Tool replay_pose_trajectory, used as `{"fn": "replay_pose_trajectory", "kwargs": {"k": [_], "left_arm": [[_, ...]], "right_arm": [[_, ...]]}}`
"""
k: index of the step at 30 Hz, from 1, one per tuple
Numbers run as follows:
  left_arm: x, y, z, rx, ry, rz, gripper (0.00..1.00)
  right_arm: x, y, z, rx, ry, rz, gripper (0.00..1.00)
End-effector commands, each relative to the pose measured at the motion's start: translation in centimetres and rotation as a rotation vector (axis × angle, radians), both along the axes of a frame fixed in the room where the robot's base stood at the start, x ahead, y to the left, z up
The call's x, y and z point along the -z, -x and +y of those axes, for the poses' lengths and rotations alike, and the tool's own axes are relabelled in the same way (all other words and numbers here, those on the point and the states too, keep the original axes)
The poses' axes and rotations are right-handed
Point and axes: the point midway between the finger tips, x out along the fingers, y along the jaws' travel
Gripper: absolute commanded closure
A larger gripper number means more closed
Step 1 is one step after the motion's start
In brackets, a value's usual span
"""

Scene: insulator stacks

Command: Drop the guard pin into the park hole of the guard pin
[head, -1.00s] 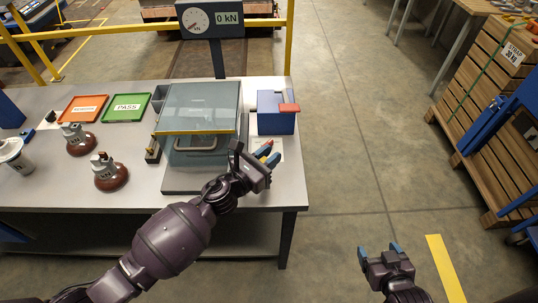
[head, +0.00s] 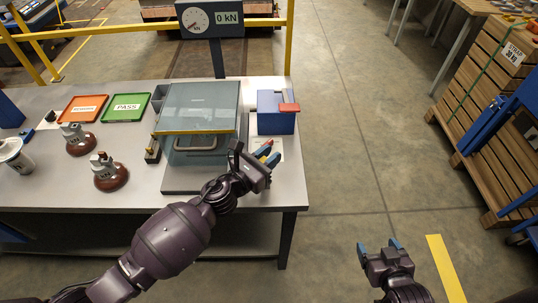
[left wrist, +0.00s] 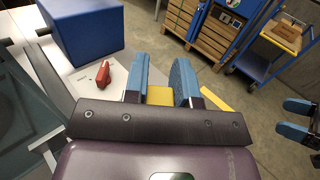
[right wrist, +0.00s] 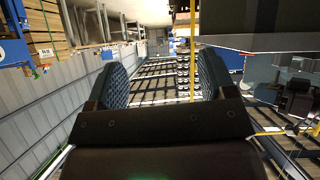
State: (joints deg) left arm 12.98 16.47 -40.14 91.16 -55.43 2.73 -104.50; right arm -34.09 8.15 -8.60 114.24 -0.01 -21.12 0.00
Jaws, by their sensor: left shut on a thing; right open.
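My left gripper (head: 267,156) is over the right front of the bench, beside the clear guard box (head: 203,108). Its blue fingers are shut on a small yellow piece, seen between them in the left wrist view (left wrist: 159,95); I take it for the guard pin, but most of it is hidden. A small red piece (left wrist: 103,73) stands on a white sheet just beyond the fingers. I cannot make out the park hole. A small dark block with yellow (head: 153,150) stands left of the guard. My right gripper (head: 379,247) is open and empty over the floor, right of the bench.
A blue box (head: 276,112) with a red top part stands right of the guard. A dial gauge (head: 196,19) stands behind.

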Motion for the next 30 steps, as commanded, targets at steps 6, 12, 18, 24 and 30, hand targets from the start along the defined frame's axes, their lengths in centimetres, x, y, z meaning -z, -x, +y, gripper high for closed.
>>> {"fn": "replay_pose_trajectory", "kwargs": {"k": [6,12,18,24,30], "left_arm": [[0.02,0.01,-0.01,0.000,0.001,0.001,1.00],[-0.01,0.01,-0.01,0.000,0.001,0.001,1.00],[0.13,0.00,0.00,0.000,0.001,0.001,1.00],[0.48,-0.01,-0.01,0.000,0.001,0.001,1.00],[0.81,-0.01,-0.01,0.000,0.001,-0.001,1.00]], "right_arm": [[0.59,0.71,-0.12,0.004,0.000,0.016,0.23],[0.88,0.98,-0.16,0.006,0.001,0.024,0.23],[0.92,0.80,-0.14,0.005,0.000,0.021,0.23],[0.92,0.33,-0.04,0.001,0.000,0.011,0.23],[0.98,0.00,0.03,-0.001,0.000,0.004,0.23]]}}
